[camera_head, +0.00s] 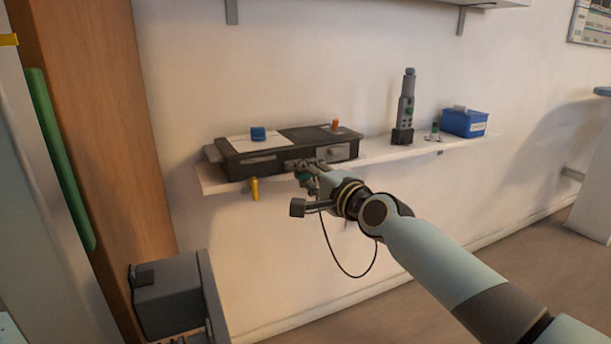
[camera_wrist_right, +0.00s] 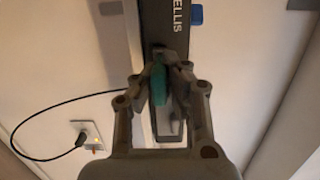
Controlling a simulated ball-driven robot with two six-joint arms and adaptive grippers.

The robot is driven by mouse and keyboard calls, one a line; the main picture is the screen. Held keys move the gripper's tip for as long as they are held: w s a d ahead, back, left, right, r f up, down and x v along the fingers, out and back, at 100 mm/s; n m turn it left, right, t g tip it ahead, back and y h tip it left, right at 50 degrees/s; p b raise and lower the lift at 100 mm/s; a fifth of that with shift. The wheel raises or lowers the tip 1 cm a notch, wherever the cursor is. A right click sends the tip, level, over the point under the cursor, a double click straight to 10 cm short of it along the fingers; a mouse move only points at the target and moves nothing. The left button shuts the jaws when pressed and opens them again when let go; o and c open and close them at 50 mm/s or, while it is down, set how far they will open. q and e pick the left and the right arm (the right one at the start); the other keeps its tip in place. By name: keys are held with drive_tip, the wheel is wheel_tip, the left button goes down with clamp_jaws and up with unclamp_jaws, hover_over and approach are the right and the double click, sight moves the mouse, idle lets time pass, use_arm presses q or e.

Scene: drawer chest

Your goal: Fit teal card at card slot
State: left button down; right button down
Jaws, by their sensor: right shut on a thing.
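The teal card (camera_head: 302,177) is in my right gripper (camera_head: 308,170), at the front of a dark device (camera_head: 240,166) on the wall shelf. In the right wrist view the teal card (camera_wrist_right: 160,84) shows edge-on between the fingers of my right gripper (camera_wrist_right: 165,75), which is shut on it. My left gripper is not in view.
The shelf (camera_head: 375,153) also bears a tall dark instrument (camera_head: 405,110) and a blue box (camera_head: 464,122). A blue block (camera_head: 258,134) and an orange knob (camera_head: 335,125) are on the device's top. A yellow piece (camera_head: 254,189) hangs at the shelf front. A wooden post (camera_head: 100,130) stands left.

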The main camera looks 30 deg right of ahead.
drive_tip(key=shift+w, duration=0.65)
drive_tip(key=c, duration=1.4)
unclamp_jaws()
drive_tip(key=s, duration=0.4)
drive_tip(key=s+d, duration=0.1)
drive_tip(key=s, duration=0.7)
drive_tip(key=shift+d+r, duration=0.1)
drive_tip(key=shift+d, duration=0.1)
